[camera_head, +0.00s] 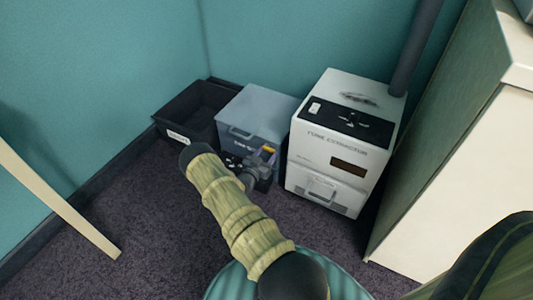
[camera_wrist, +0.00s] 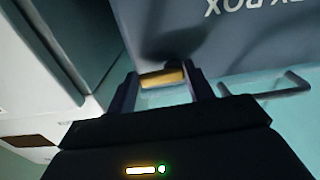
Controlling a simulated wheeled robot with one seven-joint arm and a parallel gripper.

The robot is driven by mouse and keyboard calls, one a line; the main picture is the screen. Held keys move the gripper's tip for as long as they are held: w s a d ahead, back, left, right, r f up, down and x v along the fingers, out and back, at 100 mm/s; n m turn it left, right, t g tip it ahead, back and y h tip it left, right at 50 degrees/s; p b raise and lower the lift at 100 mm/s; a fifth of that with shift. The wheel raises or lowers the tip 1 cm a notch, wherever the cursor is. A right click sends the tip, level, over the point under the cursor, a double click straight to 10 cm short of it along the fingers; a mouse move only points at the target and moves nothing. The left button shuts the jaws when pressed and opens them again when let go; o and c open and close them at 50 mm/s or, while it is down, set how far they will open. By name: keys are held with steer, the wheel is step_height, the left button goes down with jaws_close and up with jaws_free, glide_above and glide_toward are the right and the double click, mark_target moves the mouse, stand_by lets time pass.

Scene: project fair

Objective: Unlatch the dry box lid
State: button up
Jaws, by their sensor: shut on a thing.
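The dry box (camera_head: 262,105) is a blue-grey lidded box on the floor against the teal wall. Its lid looks closed in the head view. A yellow latch (camera_head: 268,149) shows on its front, near the right side. My gripper (camera_head: 262,160) reaches the front of the box and hides part of it. In the wrist view, the yellow latch (camera_wrist: 162,78) sits between the two fingers of my gripper (camera_wrist: 165,84), which is shut on it. The box's lettering (camera_wrist: 250,6) shows upside down there. Whether the latch is fastened I cannot tell.
A white fume extractor (camera_head: 340,140) stands close on the right of the box, with a grey pipe (camera_head: 417,45) behind. A pale cabinet (camera_head: 465,180) is at the right. The carpet (camera_head: 130,200) at left is mostly clear.

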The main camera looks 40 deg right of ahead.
steer(key=shift+f+m, duration=0.1)
steer(key=shift+m, duration=0.2)
steer(key=o, duration=1)
steer(key=shift+a, duration=0.15)
steer(key=p+v, duration=0.6)
steer(key=v, duration=1.1)
steer(key=shift+s, duration=0.15)
steer(key=shift+p, duration=0.3)
